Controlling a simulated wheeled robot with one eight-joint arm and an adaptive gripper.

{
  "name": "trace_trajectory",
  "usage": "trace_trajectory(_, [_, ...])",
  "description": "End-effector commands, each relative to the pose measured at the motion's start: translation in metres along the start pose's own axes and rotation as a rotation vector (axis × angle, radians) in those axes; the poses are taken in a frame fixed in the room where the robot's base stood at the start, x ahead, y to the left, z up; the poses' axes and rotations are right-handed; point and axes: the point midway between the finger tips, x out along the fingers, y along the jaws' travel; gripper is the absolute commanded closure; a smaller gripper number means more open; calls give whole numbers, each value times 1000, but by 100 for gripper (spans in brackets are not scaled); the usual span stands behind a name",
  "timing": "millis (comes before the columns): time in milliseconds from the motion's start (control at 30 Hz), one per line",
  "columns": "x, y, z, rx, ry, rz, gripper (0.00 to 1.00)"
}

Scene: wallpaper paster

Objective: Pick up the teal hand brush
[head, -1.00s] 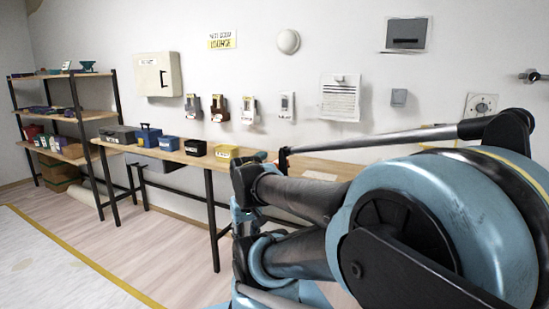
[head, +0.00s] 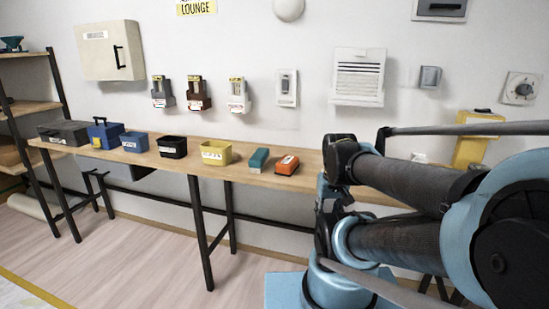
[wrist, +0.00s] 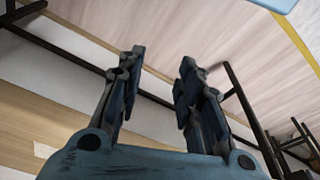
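The teal hand brush (head: 258,160) appears to be the small teal block-like item on the long wooden bench (head: 230,172). It lies between a yellow bin and an orange item, in the middle of the head view. My gripper (wrist: 162,64) is open and empty in the wrist view, with its two fingers apart over floor and dark bench legs. The brush does not show in the wrist view. My gripper's fingers cannot be made out in the head view, where my arm fills the right side, apart from the brush in the picture.
An orange item (head: 287,165) sits right of the brush and a yellow bin (head: 216,153) left of it. Further left are a black bin (head: 173,147), a blue bin (head: 135,142) and toolboxes. Small devices hang on the wall above. Floor (head: 150,240) before the bench is clear.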

Motion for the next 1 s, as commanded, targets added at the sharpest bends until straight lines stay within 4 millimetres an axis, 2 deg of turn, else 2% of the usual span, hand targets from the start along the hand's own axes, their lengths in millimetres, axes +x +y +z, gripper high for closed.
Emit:
trace_trajectory(267, [0, 0, 0, 0, 0, 0, 67])
trace_trajectory(367, [-4, 0, 3, 0, 6, 0, 49])
trace_trajectory(433, [-10, -1, 4, 2, 10, -1, 33])
trace_trajectory(467, [-13, -2, 2, 3, 8, -2, 30])
trace_trajectory(667, [-48, -7, -38, 35, -13, -9, 30])
trace_trajectory(800, [-80, -19, -77, 62, -34, -14, 30])
trace_trajectory(1000, [-116, -42, -135, 105, -66, -17, 30])
